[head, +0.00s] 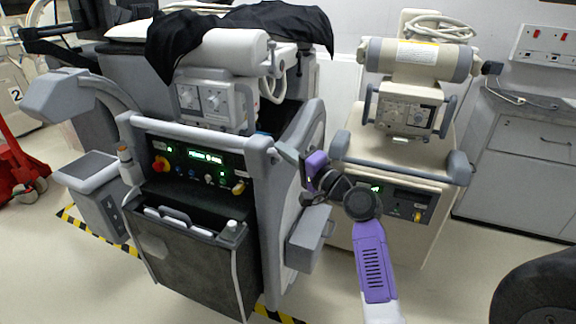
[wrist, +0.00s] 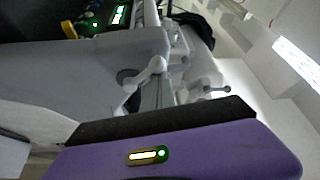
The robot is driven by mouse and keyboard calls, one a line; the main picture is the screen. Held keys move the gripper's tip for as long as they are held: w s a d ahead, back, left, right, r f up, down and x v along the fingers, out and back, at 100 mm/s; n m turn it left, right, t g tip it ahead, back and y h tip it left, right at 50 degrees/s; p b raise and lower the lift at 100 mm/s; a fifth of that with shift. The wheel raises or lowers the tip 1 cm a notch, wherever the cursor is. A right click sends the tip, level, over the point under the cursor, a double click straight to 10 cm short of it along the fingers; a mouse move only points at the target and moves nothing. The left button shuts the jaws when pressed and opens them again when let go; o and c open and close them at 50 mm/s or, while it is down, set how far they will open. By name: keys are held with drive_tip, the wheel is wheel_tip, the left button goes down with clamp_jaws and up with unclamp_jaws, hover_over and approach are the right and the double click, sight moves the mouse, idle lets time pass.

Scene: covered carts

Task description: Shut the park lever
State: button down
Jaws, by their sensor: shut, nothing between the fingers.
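My gripper (head: 287,152) is at the upper right side of the dark-fronted cart (head: 200,245), close to its grey side frame. Its purple body (wrist: 190,150) fills the bottom of the wrist view. The fingers are shut and empty. A pale lever with a rounded end (wrist: 152,72), possibly the park lever, shows just beyond the gripper body in the wrist view. I cannot tell whether the fingers touch it. A yellow knob (head: 238,188) is on the cart's lit panel and also shows in the wrist view (wrist: 69,30).
A beige cart (head: 395,200) stands close on the right, behind my arm. A black cover (head: 245,30) drapes over the dark cart's top. A grey side box (head: 306,245) juts out low on its right. Open floor (head: 470,260) lies front right, with a dark wheel-like shape (head: 540,290).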

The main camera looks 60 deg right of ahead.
drive_tip(key=f+n+t+b, duration=0.1)
drive_tip(key=n+b, duration=0.2)
drive_tip(key=b, duration=0.2)
drive_tip(key=a+f+n+t+y+b, duration=0.1)
drive_tip(key=n+b, duration=0.2)
drive_tip(key=b, duration=0.3)
drive_tip(key=a+f+n+t+y+b, duration=0.1)
drive_tip(key=n+b, duration=0.2)
drive_tip(key=b, duration=0.2)
drive_tip(key=shift+a+f+b, duration=0.1)
drive_tip(key=shift+f+b, duration=0.05)
drive_tip(key=shift+b, duration=0.25)
drive_tip(key=shift+a+b, duration=0.1)
drive_tip(key=shift+b, duration=0.35)
drive_tip(key=shift+f+b, duration=0.15)
drive_tip(key=shift+b, duration=0.2)
